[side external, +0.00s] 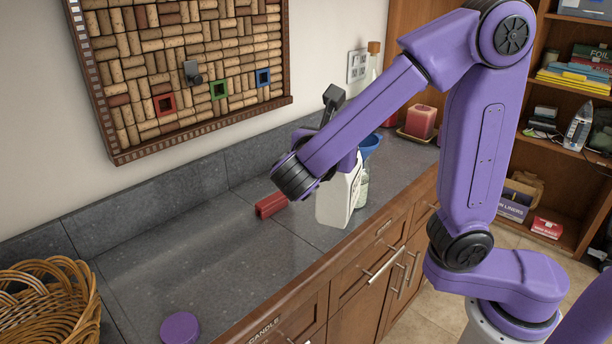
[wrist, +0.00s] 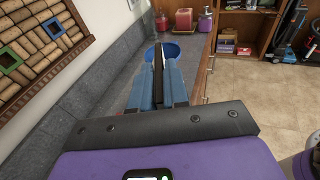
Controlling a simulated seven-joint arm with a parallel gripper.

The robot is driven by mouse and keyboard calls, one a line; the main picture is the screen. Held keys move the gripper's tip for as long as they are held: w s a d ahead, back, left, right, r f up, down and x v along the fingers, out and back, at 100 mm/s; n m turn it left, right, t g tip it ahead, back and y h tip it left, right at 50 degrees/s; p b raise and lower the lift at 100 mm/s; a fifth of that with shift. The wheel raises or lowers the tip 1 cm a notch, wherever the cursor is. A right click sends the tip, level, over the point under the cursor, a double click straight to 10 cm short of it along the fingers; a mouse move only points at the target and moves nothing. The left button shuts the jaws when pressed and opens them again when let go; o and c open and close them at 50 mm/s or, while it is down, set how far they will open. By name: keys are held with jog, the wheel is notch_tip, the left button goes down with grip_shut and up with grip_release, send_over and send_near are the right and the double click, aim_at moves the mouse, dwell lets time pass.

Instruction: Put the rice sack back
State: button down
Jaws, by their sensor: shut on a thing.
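No thing that I can surely tell as a rice sack shows. A white, upright container with faint print (side external: 337,203), jug or sack, is on the grey counter under my arm; its top is partly hidden by my arm. My gripper (wrist: 160,76) has blue fingers shut on a thin dark upright thing (wrist: 158,58), seen edge-on, that I cannot identify. My forearm hides the fingers in the side view. A blue funnel or bowl (side external: 371,143) is just beyond; it also shows behind the fingertips in the wrist view (wrist: 173,51).
A clear bottle (side external: 362,188) stands behind the white container. A red block (side external: 272,205) lies to its left. A wicker basket (side external: 45,310) and a purple lid (side external: 180,327) are at the near end. Red candles (side external: 421,121) are at the far end. The counter's near middle is clear.

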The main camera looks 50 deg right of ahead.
jog(key=w+a+f, duration=0.1)
jog(key=w+f, duration=0.6)
jog(key=f, duration=0.3)
jog(key=shift+a, duration=0.1)
dwell(0.3)
jog(key=c, duration=1.1)
grip_release()
jog(key=shift+f, duration=0.1)
